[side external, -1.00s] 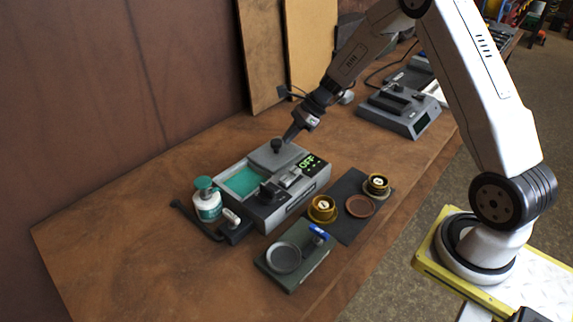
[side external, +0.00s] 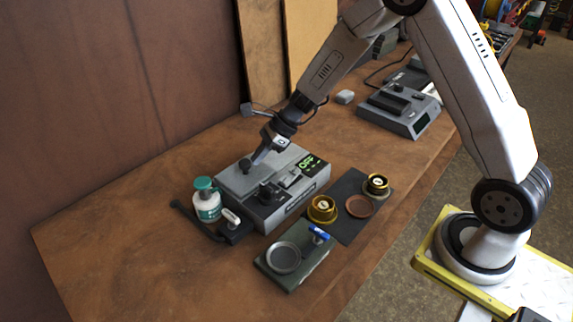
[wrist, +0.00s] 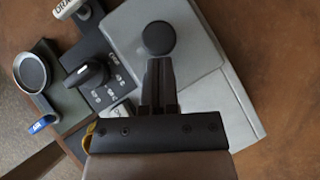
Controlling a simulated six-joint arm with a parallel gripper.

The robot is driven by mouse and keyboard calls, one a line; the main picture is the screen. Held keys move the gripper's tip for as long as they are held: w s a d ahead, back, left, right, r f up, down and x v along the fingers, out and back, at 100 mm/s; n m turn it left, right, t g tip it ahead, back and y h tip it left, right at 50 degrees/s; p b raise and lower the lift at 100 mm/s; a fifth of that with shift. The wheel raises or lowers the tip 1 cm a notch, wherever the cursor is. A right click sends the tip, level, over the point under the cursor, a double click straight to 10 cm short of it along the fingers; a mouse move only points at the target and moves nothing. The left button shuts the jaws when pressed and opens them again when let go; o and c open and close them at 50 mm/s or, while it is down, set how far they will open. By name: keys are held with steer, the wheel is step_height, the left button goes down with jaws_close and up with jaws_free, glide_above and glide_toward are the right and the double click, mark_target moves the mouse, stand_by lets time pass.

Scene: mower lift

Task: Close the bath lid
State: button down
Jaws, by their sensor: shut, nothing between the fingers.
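The bath (side external: 290,195) is a grey box on the bench with a green OFF display. Its grey lid (side external: 233,181) now covers the opening, and no green liquid shows. A dark round knob (side external: 245,165) stands on the lid; in the wrist view the knob (wrist: 158,38) is just beyond my fingertips. My gripper (side external: 257,160) is shut and empty, with its tips at or against the side of the knob. I cannot tell whether they touch. The lid (wrist: 190,20) also shows in the wrist view.
A teal-capped bottle (side external: 207,199) stands left of the bath. A green stand with a round dish (side external: 283,257) is in front. Two brass cups (side external: 322,208) and a brown disc (side external: 359,206) are on or beside a dark mat (side external: 345,228). A grey device (side external: 398,110) stands behind.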

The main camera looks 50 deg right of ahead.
steer(key=shift+s+a, duration=0.1)
steer(key=shift+a, duration=0.2)
steer(key=shift+s+d+r, duration=0.1)
steer(key=shift+s+d, duration=0.1)
steer(key=shift+d, duration=0.3)
steer(key=d, duration=0.1)
steer(key=s+d, duration=0.1)
steer(key=d, duration=0.1)
steer(key=shift+s+d+r, duration=0.15)
steer(key=shift+r, duration=0.05)
steer(key=v, duration=1)
steer(key=s+a+f+n+h, duration=0.1)
steer(key=s+a+n+h, duration=0.2)
steer(key=s+n, duration=0.4)
steer(key=s+a+f+n+g+h, duration=0.1)
steer(key=s+n+h, duration=0.3)
steer(key=n, duration=1.2)
steer(key=shift+s+a+f, duration=0.6)
steer(key=shift+s+a, duration=0.3)
steer(key=shift+s, duration=1.4)
